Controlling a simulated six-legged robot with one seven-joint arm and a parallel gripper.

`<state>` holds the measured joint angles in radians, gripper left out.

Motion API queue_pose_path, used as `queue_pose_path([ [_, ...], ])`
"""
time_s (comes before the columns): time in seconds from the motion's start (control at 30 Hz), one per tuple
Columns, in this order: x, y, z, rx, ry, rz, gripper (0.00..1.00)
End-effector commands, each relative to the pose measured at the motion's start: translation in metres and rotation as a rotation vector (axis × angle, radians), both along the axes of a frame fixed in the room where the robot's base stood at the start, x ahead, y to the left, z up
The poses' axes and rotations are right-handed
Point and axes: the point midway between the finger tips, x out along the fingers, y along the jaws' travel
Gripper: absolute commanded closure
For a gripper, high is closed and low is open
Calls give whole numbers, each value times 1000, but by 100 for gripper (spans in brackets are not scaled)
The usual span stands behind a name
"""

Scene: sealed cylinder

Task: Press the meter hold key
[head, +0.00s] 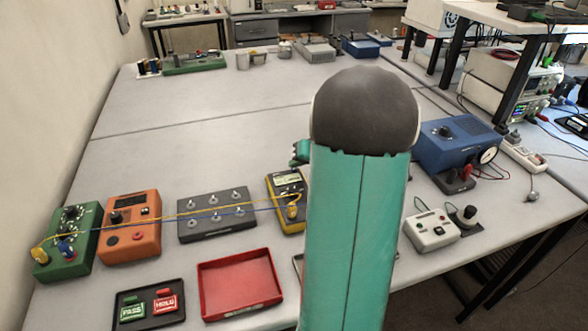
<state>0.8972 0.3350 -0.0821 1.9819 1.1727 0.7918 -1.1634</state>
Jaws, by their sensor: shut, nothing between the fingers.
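The yellow meter (286,195) lies on the grey table just left of my arm, with a small display at its top end. A yellow lead and a blue lead run to it from the left. The hold key is too small to make out. My gripper (297,158) shows only as a small teal and dark piece at the left edge of my arm, near the top end of the meter. It appears shut and empty. My large teal arm hides most of it, and I cannot tell whether it touches the meter.
A green box (68,240), an orange box (130,232) and a dark switch panel (215,213) stand left of the meter. A red tray (240,284) and a black tray (128,321) lie in front. A blue device (455,150) and white box (432,231) are at right.

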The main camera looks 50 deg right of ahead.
Motion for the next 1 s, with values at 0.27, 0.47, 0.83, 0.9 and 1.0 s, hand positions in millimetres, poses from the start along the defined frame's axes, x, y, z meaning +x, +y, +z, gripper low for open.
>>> queue_pose_path([
  [0.27, 0, 0, -3, 0, 0, 0, 100],
  [0.47, 0, 0, -6, 1, 1, 0, 100],
  [0.83, 0, 0, -4, 0, 0, 0, 100],
  [0.9, 0, 0, -1, -1, 0, 1, 100],
  [1.0, 0, 0, 5, -1, 0, 1, 100],
])
